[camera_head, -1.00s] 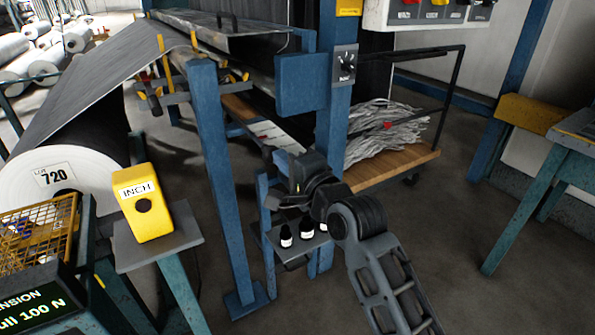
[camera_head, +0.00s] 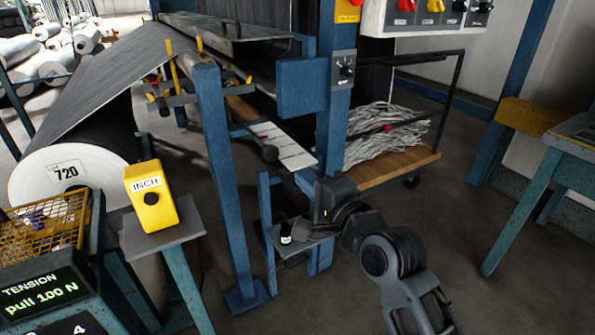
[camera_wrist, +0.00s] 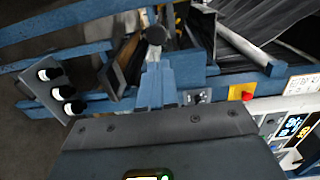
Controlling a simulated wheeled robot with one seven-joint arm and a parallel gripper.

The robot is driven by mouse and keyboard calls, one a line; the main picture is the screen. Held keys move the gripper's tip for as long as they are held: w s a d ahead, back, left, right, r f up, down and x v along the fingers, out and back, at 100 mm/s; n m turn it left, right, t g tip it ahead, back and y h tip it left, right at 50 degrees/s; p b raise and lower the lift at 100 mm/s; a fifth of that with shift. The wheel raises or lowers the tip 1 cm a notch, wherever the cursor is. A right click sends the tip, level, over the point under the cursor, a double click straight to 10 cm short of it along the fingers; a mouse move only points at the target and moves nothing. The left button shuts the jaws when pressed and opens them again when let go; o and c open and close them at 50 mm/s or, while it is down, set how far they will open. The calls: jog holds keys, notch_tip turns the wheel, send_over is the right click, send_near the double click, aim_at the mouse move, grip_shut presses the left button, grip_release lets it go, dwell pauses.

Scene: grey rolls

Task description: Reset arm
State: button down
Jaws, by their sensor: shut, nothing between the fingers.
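A small shelf (camera_head: 302,250) below the wrist carries black bottles (camera_head: 286,233); the wrist view shows three (camera_wrist: 62,93). Blue posts (camera_head: 222,180) stand close by. A yellow INCH box (camera_head: 152,198) is left. A cart (camera_head: 400,165) with grey strips stands behind.

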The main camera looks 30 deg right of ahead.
jog(key=shift+s, duration=2.2)
jog(key=s+a+f+n+g+h+p, duration=0.1)
jog(key=s+f+n, duration=0.1)
jog(key=s, duration=0.4)
jog(key=s+a+f+n+p, duration=0.1)
jog(key=s+f+n+p, duration=0.15)
jog(key=s, duration=0.25)
jog(key=s+a+r+n+g+p, duration=0.1)
jog(key=s+n, duration=0.5)
jog(key=s, duration=0.7)
jog(key=s+a+r+n+p, duration=0.1)
jog(key=s+r+n+p, duration=0.2)
jog(key=s+n, duration=0.4)
jog(key=s+r, duration=0.1)
jog(key=s, duration=0.5)
jog(key=shift+s+a+r+g, duration=0.3)
jog(key=shift+s+a+g, duration=0.05)
jog(key=shift+a+g, duration=0.05)
